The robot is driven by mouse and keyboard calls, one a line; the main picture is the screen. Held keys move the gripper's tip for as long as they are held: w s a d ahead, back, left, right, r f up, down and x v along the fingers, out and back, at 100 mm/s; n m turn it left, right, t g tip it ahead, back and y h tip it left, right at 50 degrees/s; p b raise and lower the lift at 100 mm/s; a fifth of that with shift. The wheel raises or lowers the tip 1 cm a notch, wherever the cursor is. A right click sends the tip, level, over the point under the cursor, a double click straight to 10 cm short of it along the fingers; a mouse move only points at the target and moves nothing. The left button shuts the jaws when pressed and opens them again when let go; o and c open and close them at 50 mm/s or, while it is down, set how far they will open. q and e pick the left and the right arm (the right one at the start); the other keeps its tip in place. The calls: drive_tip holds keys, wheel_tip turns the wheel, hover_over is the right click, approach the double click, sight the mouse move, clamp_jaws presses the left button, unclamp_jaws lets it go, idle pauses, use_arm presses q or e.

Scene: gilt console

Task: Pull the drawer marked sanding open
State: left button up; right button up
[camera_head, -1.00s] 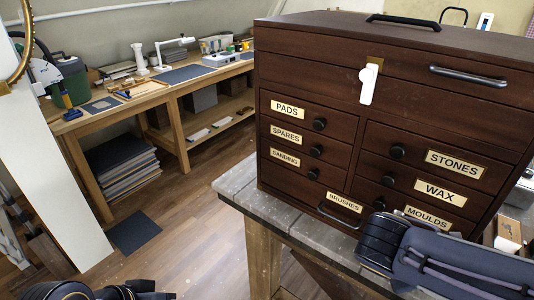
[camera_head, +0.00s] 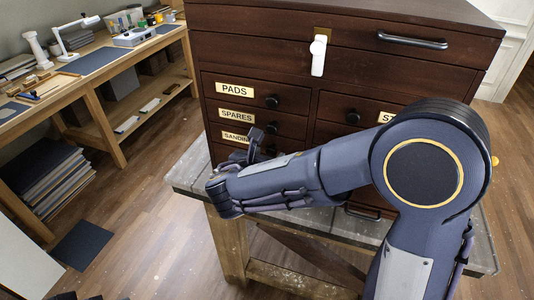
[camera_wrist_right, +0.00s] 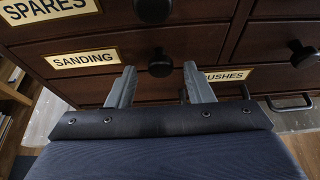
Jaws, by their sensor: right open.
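The sanding drawer is the lowest of three small drawers on the left of the dark wooden chest. Its label (camera_head: 236,137) is partly covered by my gripper in the head view. The wrist view shows the whole sanding label (camera_wrist_right: 86,59) and the drawer's round black knob (camera_wrist_right: 160,64). The drawer looks shut, flush with the front. My right gripper (camera_head: 257,142) is in front of this drawer. In the wrist view the right gripper (camera_wrist_right: 160,72) is open, with the knob between and just beyond its fingertips; contact cannot be told.
The spares drawer's knob (camera_head: 271,128) sits just above. The brushes label (camera_wrist_right: 229,74) and a bar handle (camera_wrist_right: 289,103) lie to the lower right. A workbench (camera_head: 112,62) is at the back left.

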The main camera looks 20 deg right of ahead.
drive_tip(key=shift+w+d+f, duration=0.1)
drive_tip(key=shift+w+d, duration=0.05)
drive_tip(key=shift+w, duration=0.05)
clamp_jaws()
idle(0.3)
drive_tip(key=s+a, duration=0.5)
drive_tip(key=s, duration=0.3)
drive_tip(key=s+a, duration=0.6)
drive_tip(key=s, duration=0.2)
drive_tip(key=shift+s+p, duration=0.35)
drive_tip(key=shift+a, duration=0.1)
